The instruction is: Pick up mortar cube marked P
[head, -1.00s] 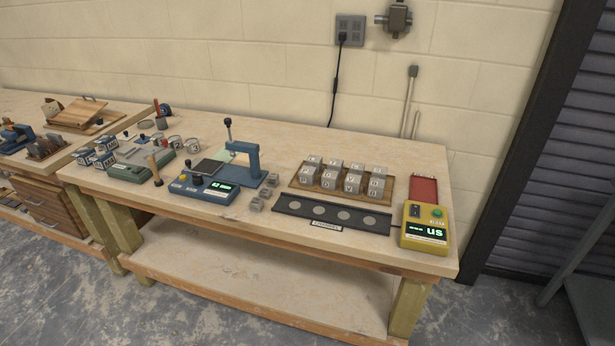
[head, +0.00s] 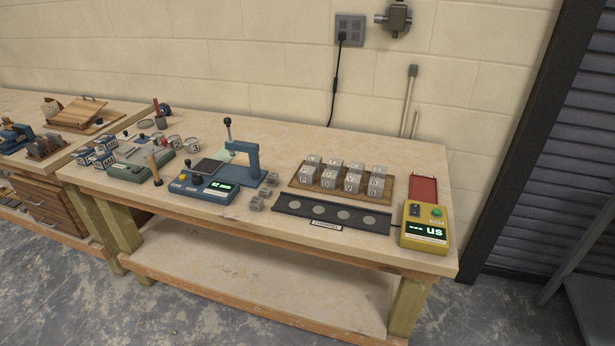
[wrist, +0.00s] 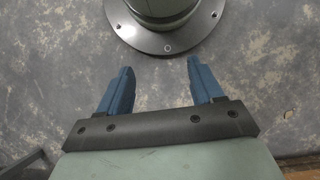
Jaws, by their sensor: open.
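Several grey mortar cubes (head: 351,184) stand in two rows on a wooden tray (head: 298,182) at the right part of the bench. Dark marks show on their faces, but they are too small for me to tell which cube bears the P. My gripper (wrist: 158,82) shows only in the wrist view. Its two blue fingers are apart with nothing between them. It points at the grey floor beside a round bolted base plate, away from the bench. No cube shows in the wrist view.
A dark strip with pale discs (head: 332,215) lies in front of the tray. A yellow meter (head: 425,225) stands to its right. A blue press (head: 215,180) and small grey blocks (head: 257,203) are to its left. A wall and cable are behind.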

